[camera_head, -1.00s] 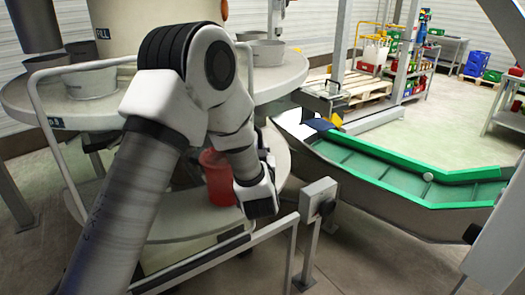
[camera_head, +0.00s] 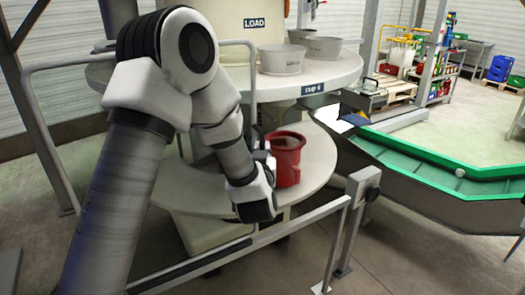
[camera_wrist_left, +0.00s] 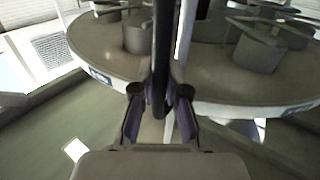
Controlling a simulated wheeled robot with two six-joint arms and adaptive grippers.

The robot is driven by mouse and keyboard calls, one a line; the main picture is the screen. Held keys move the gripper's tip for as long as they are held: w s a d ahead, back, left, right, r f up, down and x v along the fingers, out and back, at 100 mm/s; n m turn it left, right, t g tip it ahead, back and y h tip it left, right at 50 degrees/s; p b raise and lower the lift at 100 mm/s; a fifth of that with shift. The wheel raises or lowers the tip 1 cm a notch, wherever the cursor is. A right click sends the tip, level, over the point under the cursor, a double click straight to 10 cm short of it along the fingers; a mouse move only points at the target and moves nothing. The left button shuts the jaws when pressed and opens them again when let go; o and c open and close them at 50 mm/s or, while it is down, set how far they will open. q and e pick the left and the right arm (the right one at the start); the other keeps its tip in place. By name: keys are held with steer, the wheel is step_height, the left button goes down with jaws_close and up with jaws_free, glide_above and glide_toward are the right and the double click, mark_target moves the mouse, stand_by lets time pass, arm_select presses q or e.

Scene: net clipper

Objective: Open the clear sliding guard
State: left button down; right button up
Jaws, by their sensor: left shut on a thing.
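The clear guard (camera_head: 34,110) shows as a light tubular frame in front of the round machine, left of centre in the head view. Its panel is hard to make out. Its upright right edge stands just beyond my left wrist. My left gripper (camera_wrist_left: 160,95) is shut on a dark upright bar of the guard, which runs between its fingers in the left wrist view. In the head view its fingers are mostly hidden by my own arm. My right gripper is not in view.
A red cup (camera_head: 287,158) stands on the lower round shelf, close to my left wrist. Grey pans (camera_head: 280,60) sit on the upper round table (camera_head: 345,68). A grey rail (camera_head: 290,228) and post (camera_head: 352,225) stand in front. A green-edged conveyor (camera_head: 430,155) lies at right.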

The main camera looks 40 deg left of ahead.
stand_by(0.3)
arm_select(q)
steer(key=c, duration=1.4)
jaws_free()
steer(key=shift+c, duration=0.2)
steer(key=shift+d+r, duration=0.1)
steer(key=shift+d, duration=0.05)
steer(key=v, duration=0.7)
steer(key=shift+s+d, duration=0.2)
steer(key=shift+s, duration=0.05)
steer(key=shift+a, duration=0.1)
